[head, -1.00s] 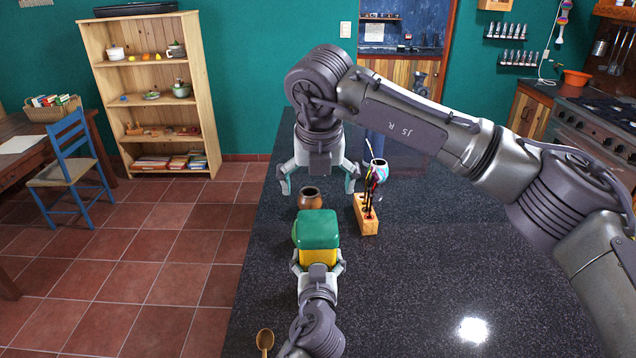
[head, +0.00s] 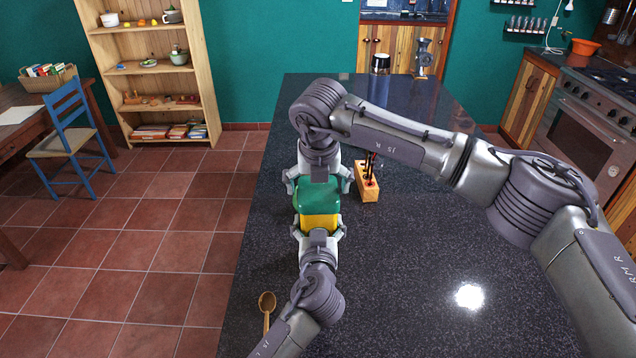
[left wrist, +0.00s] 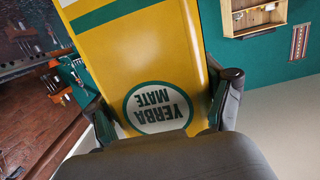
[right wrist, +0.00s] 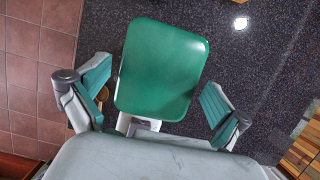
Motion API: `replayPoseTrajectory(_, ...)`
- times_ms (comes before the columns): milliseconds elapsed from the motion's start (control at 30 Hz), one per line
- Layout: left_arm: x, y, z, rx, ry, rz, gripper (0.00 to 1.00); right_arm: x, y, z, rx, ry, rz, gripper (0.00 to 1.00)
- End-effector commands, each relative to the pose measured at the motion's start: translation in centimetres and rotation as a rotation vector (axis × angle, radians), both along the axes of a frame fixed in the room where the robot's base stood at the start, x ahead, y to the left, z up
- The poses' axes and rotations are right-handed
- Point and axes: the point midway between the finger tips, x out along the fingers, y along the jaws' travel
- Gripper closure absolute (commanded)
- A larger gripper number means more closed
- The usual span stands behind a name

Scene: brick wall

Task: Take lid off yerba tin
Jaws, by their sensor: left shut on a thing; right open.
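The yerba tin (head: 319,222) is yellow with a green lid (head: 316,197) on top and stands at the left side of the dark counter. The left wrist view shows its yellow face with a "YERBA MATE" label (left wrist: 158,107). My left gripper (head: 319,228) is shut on the tin's body from the near side. My right gripper (head: 317,184) is open at the lid's far side. In the right wrist view the green lid (right wrist: 161,70) lies between the open fingers, with gaps on both sides. The lid sits on the tin.
A wooden block with dark utensils (head: 368,183) stands just right of the tin. A wooden spoon (head: 267,304) lies near the counter's left edge. A grinder (head: 422,58) and a glass jar (head: 380,64) are farther back. The counter (head: 430,235) is clear to the right.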

Motion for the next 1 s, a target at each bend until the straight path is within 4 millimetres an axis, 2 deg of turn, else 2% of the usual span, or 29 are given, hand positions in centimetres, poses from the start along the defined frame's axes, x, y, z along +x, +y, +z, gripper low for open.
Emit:
replayPoseTrajectory(67,-0.07,-0.04,-0.34,-0.002,0.007,-0.001,0.82,-0.01,0.0,-0.03,0.0,0.0,0.0,0.02)
replayPoseTrajectory(300,-0.08,-0.05,-0.36,-0.002,0.008,-0.001,0.82,-0.02,0.0,-0.02,0.0,0.001,0.0,0.42)
replayPoseTrajectory(400,-0.09,-0.05,-0.37,-0.002,0.008,-0.001,0.82,-0.03,0.0,-0.01,0.0,0.001,0.0,0.55)
replayPoseTrajectory(1000,-0.1,-0.05,-0.39,-0.002,0.008,-0.001,0.82,-0.03,0.0,0.05,0.0,0.001,0.0,0.55)
